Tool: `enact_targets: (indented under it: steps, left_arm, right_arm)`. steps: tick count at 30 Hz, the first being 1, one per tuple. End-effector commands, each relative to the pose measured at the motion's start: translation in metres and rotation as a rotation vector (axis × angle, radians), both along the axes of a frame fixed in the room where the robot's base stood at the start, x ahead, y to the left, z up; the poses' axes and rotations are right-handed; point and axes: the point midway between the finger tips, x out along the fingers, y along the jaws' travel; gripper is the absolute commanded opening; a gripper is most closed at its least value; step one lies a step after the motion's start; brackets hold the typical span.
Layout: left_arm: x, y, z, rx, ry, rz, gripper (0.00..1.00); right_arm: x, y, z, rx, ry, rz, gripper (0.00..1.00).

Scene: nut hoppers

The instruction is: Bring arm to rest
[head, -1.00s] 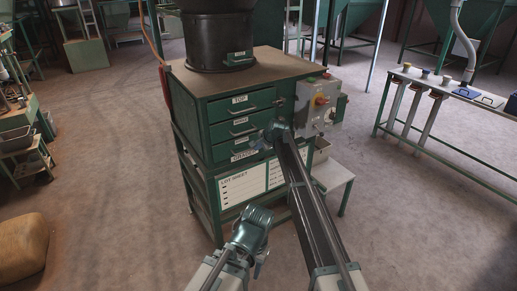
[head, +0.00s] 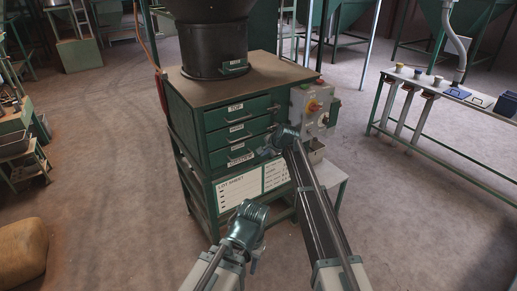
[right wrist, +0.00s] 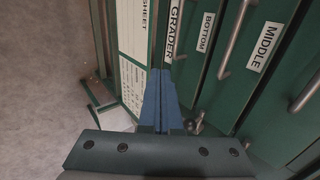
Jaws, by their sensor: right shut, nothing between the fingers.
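My right arm reaches out to the green drawer cabinet (head: 205,155). My right gripper (head: 264,152) is in front of the cabinet's lower drawers near its right side. In the right wrist view its blue fingers (right wrist: 160,80) are together with nothing between them, in front of the cabinet's face. Whether they touch it I cannot tell. The drawers labelled TOP (head: 255,107), MIDDLE and BOTTOM look closed. My left arm's wrist (head: 246,222) is low in front of the cabinet; its fingers cannot be made out.
A dark hopper drum (head: 212,48) stands on top. A bench (head: 440,90) is at the right, a brown sack (head: 22,250) at the left. Floor between is clear.

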Motion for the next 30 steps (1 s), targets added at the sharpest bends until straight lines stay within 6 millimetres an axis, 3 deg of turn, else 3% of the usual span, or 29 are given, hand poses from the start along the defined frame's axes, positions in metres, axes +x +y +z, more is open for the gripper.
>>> enact_targets:
  steps: [1,4,11,14,17,23,27,30]
  left_arm:
    - [0.000,0.000,0.015,0.000,0.000,0.000,0.42]
    - [0.000,0.000,0.023,0.000,0.000,0.000,0.42]
    - [0.000,0.000,0.027,0.000,0.000,0.000,0.42]
    - [0.000,0.000,0.026,0.000,0.000,0.000,0.42]
    - [0.000,0.000,0.026,0.000,0.000,0.000,0.42]
    - [0.000,0.000,0.026,0.000,0.000,0.000,0.42]
    - [0.000,0.000,0.026,0.000,0.000,0.000,0.42]
    - [0.000,0.000,0.026,0.000,0.000,0.000,0.42]
  right_arm:
    - [-0.008,-0.004,0.015,0.000,0.000,0.000,0.00]
    - [-0.015,-0.009,0.023,0.001,0.001,0.000,0.00]
    - [-0.020,-0.013,0.027,0.000,0.000,0.001,0.00]
    - [-0.034,-0.012,0.023,-0.027,0.004,0.031,0.00]
    - [-0.079,-0.009,0.014,-0.111,0.022,0.127,0.00]
    - [-0.223,-0.015,-0.011,-0.389,0.094,0.480,0.00]
    - [-0.321,-0.033,-0.023,-0.566,0.161,0.743,0.00]
    - [-0.380,-0.050,-0.027,-0.664,0.210,0.910,0.00]
